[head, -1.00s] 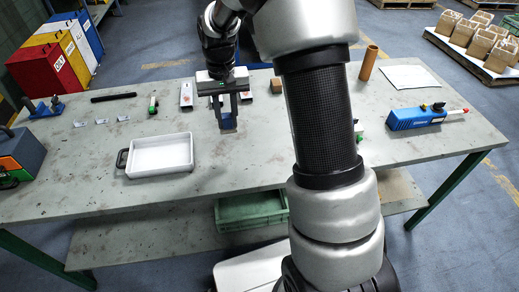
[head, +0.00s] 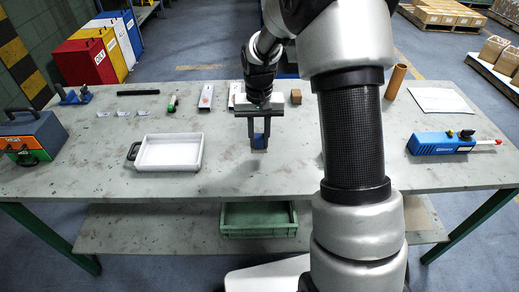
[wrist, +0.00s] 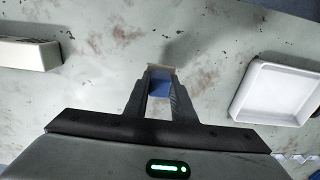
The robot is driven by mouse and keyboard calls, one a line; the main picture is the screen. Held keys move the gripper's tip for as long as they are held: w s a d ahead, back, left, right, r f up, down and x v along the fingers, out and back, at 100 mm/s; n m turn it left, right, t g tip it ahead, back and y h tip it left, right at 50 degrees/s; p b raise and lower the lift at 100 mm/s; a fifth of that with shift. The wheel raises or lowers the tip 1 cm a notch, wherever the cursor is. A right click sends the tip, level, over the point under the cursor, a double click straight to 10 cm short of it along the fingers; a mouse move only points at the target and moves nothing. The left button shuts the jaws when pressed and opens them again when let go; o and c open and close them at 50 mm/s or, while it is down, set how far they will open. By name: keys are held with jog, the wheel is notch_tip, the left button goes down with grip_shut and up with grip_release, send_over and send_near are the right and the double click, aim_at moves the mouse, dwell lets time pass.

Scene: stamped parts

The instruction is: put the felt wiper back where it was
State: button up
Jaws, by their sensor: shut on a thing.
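The felt wiper (head: 259,141) is a small blue block. In the wrist view the felt wiper (wrist: 160,87) shows a thin tan edge at its far end. My gripper (head: 259,134) is shut on it, with one finger on each side. In the wrist view my gripper (wrist: 160,92) points down at the grey tabletop with the wiper between its fingertips. It is over the middle of the bench, to the right of the white tray (head: 139,163). I cannot tell whether the wiper touches the bench.
Behind the gripper are white channel parts (head: 206,97) and a small brown block (head: 296,97). A brown tube (head: 395,81), a white sheet (head: 440,101) and a blue tool (head: 440,144) are on the right. A toolbox (head: 30,138) stands far left. The bench front is clear.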

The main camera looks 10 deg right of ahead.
aim_at(259, 147)
jog(key=shift+f, duration=1.95)
jog(key=shift+b, duration=0.3)
jog(key=shift+f, duration=0.15)
jog(key=o, duration=1)
